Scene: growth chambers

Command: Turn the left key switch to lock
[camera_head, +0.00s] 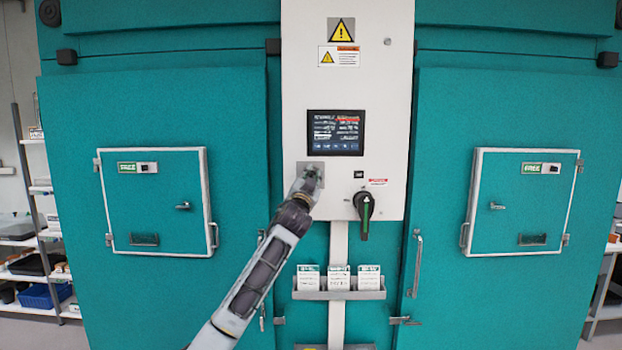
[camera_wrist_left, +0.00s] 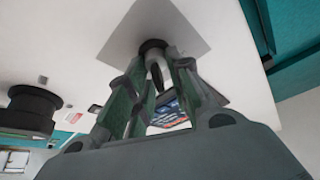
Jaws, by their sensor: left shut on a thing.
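The left key switch sits on a square grey plate (camera_head: 301,165) on the white control panel, below and left of the touchscreen. In the left wrist view its dark round collar (camera_wrist_left: 152,45) stands out from the grey plate (camera_wrist_left: 188,28). A small metal key (camera_wrist_left: 157,66) projects from the collar between my fingers. My left gripper (camera_head: 313,172) is at the switch, reaching up from the lower left. In the left wrist view my left gripper (camera_wrist_left: 158,80) is shut on the key. In the head view the gripper mostly hides the switch, and I cannot read its position. My right gripper is out of view.
A touchscreen (camera_head: 336,132) is above the switch. A black rotary handle with a green strip (camera_head: 364,212) juts out to the right. A card rack (camera_head: 338,294) hangs below. Teal chamber doors (camera_head: 155,200) (camera_head: 520,205) flank the panel, with hatches and handles.

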